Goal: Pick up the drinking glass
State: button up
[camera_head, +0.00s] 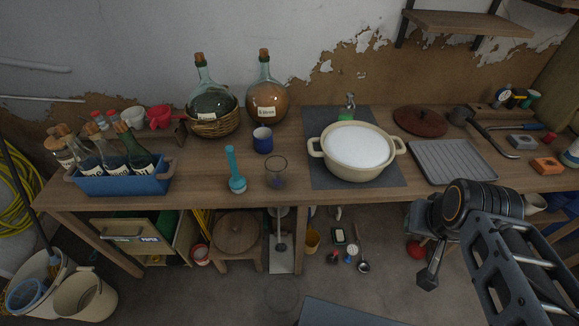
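The drinking glass (276,173) is a clear, upright tumbler near the front edge of the wooden workbench. It stands just right of a teal long-necked bottle-like item (235,172) and in front of a dark blue mug (263,140). My gripper (428,276) is at the lower right, in front of the bench and well apart from the glass. It points down, and I cannot make out whether its fingers are apart. I see nothing held in it.
A cream pot (356,150) with white contents stands on a dark mat right of the glass. A blue crate (118,178) of bottles is at the left. Two demijohns (268,98) stand at the back. A grey ribbed tray (452,162) lies to the right.

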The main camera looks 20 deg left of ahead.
aim_at(276, 165)
jog(key=i, duration=0.9)
jog(key=u, duration=2.2)
